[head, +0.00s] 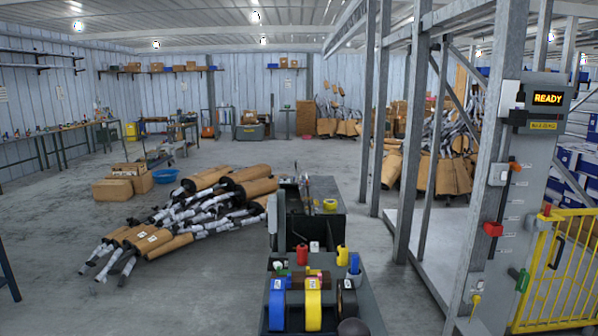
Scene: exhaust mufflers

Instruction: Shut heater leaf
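No part in the head view can be told for certain as the heater leaf. A tall grey control panel (522,190) stands at the right, with a lit display (547,99) reading "READY". On it are a red block handle (493,229), an orange-tipped lever (514,166) and a green handle (521,279). A yellow barred gate (566,270) with a dark handle stands beside the panel at the right edge. I cannot tell whether it is latched. The small labels are too small to read. My gripper is not in view.
Steel posts (411,130) rise left of the panel. A pile of mufflers (190,210) lies on the floor at left, near cardboard boxes and a blue basin (165,175). Floor beyond is partly clear.

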